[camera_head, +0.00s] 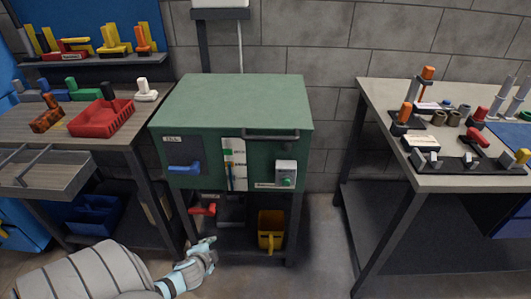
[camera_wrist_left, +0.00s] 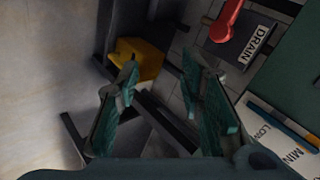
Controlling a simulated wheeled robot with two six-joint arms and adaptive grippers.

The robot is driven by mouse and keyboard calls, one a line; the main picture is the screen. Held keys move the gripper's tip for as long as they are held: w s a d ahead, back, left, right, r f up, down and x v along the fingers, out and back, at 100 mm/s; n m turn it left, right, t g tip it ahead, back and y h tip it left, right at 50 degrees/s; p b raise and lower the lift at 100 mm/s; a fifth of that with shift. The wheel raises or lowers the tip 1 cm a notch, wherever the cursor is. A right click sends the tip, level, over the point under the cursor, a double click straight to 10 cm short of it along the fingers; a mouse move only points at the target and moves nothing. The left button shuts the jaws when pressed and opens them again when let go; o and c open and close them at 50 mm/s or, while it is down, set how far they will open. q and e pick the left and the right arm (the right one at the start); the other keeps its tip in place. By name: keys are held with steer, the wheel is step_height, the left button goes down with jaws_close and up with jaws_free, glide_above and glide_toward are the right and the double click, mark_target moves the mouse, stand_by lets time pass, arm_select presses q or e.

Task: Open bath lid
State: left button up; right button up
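The green bath (camera_head: 205,150) stands on a dark stand in the middle of the head view. Its flat green lid (camera_head: 235,95) looks closed, with a dark bar handle (camera_head: 270,136) along the front edge at right. My left gripper (camera_head: 208,248) is below the bath, in front of the stand, well apart from the handle. In the left wrist view the left gripper (camera_wrist_left: 163,95) has its two teal fingers spread with nothing between them. The handle does not show there. My right gripper is in neither view.
A red drain lever (camera_head: 203,210) is under the bath; it also shows in the wrist view (camera_wrist_left: 226,22). A yellow container (camera_head: 271,232) stands on the lower shelf. Workbenches with tools flank the bath at left (camera_head: 110,130) and right (camera_head: 450,182). Floor at right of the stand is clear.

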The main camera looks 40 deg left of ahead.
arm_select(q)
steer(key=w+a+r+m+t+y+b, duration=0.1)
steer(key=w+r+m+t+b, duration=0.25)
steer(key=w+r, duration=0.55)
steer(key=m+t+h+b, duration=0.1)
steer(key=m+t+b, duration=0.45)
steer(key=t, duration=0.35)
glide_toward(270, 139)
steer(key=shift+g, duration=0.25)
steer(key=x, duration=1)
steer(key=shift+w, duration=0.2)
steer(key=shift+w+a, duration=0.1)
steer(key=shift+w, duration=0.05)
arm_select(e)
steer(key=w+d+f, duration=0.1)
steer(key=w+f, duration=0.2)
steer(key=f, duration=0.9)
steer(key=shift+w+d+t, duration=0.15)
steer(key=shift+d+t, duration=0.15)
arm_select(q)
jaws_close()
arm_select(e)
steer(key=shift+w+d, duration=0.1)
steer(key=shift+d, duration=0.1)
